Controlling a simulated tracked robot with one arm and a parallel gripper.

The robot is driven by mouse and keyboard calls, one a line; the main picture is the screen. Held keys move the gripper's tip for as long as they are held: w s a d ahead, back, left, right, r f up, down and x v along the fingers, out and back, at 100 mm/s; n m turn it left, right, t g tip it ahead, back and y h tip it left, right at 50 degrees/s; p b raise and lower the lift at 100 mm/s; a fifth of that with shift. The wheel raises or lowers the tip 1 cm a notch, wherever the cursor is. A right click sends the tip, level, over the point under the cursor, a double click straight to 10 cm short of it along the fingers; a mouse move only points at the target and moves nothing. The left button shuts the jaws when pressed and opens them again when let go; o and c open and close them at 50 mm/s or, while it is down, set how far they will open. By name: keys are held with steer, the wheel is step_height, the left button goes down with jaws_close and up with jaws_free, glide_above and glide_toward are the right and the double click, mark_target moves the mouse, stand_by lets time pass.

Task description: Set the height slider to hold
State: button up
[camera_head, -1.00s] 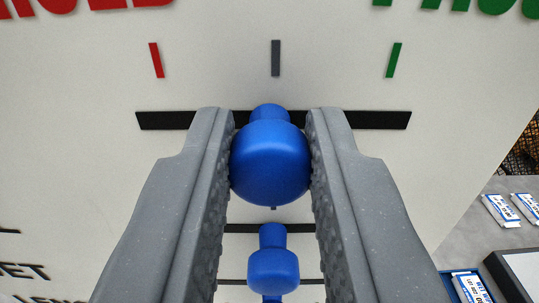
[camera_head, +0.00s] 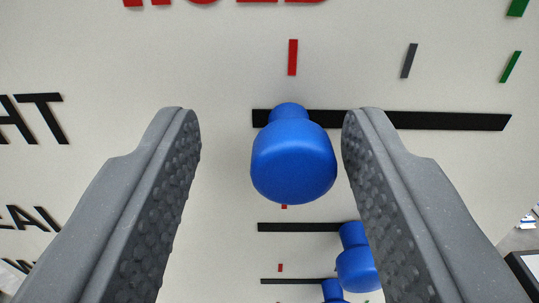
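The height slider is a blue knob (camera_head: 293,155) on the topmost black slot (camera_head: 440,120) of a pale panel. The knob sits near the slot's left end, below the red tick (camera_head: 292,57). Red lettering, cut off by the top edge, shows above that tick. My gripper (camera_head: 271,125) is open around the knob. The right finger is close to the knob's right side, and a wide gap lies between the knob and the left finger.
Two more blue knobs (camera_head: 357,262) (camera_head: 333,290) sit on lower slots, partly behind or beside the right finger. A grey tick (camera_head: 409,60) and green ticks (camera_head: 510,67) lie to the right. Black lettering (camera_head: 32,117) is at left.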

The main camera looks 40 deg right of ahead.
steer(key=v, duration=1.3)
steer(key=shift+s+a, duration=0.25)
steer(key=shift+a, duration=0.05)
steer(key=shift+f, duration=0.1)
steer(key=a+r+n+t+y+b, duration=0.25)
steer(key=a+r+y, duration=0.2)
steer(key=a, duration=0.25)
steer(key=a+r+n+t+y+b, duration=0.1)
steer(key=a+r+n+y+b, duration=0.2)
steer(key=a+y, duration=0.3)
steer(key=s+r+n+g+b, duration=0.1)
steer(key=s+b, duration=0.3)
steer(key=s, duration=0.8)
steer(key=shift+a+r+n+g+b, duration=0.35)
steer(key=shift+n+g, duration=0.2)
steer(key=shift+g, duration=0.1)
steer(key=shift+y, duration=0.25)
